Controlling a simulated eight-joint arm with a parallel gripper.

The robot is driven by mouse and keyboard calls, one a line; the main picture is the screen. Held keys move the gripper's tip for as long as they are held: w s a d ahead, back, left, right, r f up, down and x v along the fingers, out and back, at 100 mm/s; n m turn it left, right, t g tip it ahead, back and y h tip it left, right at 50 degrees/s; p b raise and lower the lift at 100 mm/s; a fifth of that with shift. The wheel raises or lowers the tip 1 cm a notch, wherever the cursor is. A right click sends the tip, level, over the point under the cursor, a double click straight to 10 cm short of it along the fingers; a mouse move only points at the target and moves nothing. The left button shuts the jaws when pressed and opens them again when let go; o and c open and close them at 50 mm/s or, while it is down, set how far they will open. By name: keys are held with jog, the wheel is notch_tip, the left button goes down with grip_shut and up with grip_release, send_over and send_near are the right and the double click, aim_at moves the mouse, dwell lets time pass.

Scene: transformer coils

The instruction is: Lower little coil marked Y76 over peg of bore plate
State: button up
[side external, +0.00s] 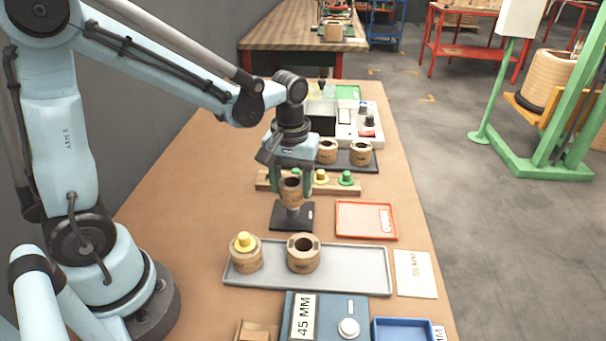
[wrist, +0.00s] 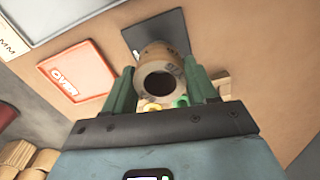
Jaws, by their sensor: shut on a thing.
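The little coil (side external: 290,187), a tan ring with a dark bore, is upright between the green fingers of my gripper (side external: 292,193), which is shut on it. In the wrist view the coil (wrist: 165,62) shows its open bore and a dark marking too blurred to read surely. The black bore plate (side external: 278,222) lies on the bench below; its corner shows in the wrist view (wrist: 170,25). A pale metal peg (side external: 292,211) shows between coil and plate. The coil is above the plate, roughly in line with the peg; I cannot tell whether the peg's tip is inside the bore.
A red-rimmed tray (side external: 352,220) is right of the plate. A grey tray (side external: 350,279) with two larger coils, one with a yellow plug, lies in front. A wooden rail (side external: 263,182) with coloured plugs and a dark tray (side external: 369,166) with two coils are behind.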

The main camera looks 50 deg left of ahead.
aim_at(292, 197)
jog(key=shift+f, duration=1.5)
jog(key=shift+f, duration=0.3)
jog(key=shift+f, duration=0.15)
jog(key=o, duration=1.4)
jog(key=shift+r, duration=4.4)
